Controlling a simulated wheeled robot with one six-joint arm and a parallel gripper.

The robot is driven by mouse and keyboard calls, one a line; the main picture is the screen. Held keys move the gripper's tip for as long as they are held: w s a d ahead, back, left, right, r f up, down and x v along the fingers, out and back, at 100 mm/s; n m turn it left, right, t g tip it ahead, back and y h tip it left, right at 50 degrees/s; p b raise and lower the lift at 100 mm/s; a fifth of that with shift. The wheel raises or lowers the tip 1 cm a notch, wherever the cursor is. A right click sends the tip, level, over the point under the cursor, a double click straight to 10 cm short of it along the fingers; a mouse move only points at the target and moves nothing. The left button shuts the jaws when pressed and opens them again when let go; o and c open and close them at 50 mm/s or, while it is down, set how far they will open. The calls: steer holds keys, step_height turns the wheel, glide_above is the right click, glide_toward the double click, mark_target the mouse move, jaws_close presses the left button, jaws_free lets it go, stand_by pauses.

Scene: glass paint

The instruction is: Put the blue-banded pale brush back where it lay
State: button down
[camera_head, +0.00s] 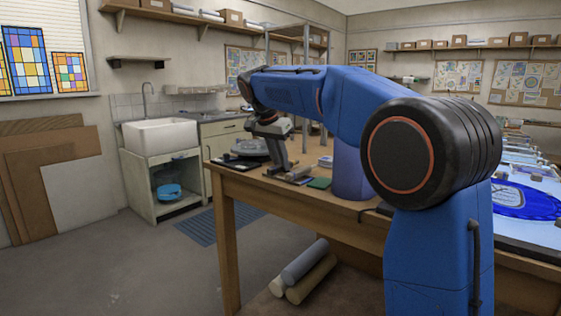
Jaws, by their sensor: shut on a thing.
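My gripper (280,153) is low over the left end of the wooden workbench (228,183), pointing down and seen from far behind. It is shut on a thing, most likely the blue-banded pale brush. The brush itself is too small and too hidden by the jaws to make out, so I see neither its blue band nor its tip. Small flat items (295,176) lie on the bench just right of and below the jaws. I cannot tell whether the held thing touches them or the bench.
A dark green block (319,183) and a blue cylinder (349,172) stand to the right, partly under my arm. A blue glass disc (525,201) lies at far right. The floor at left is clear.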

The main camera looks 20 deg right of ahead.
steer(key=c, duration=1.6)
jaws_free()
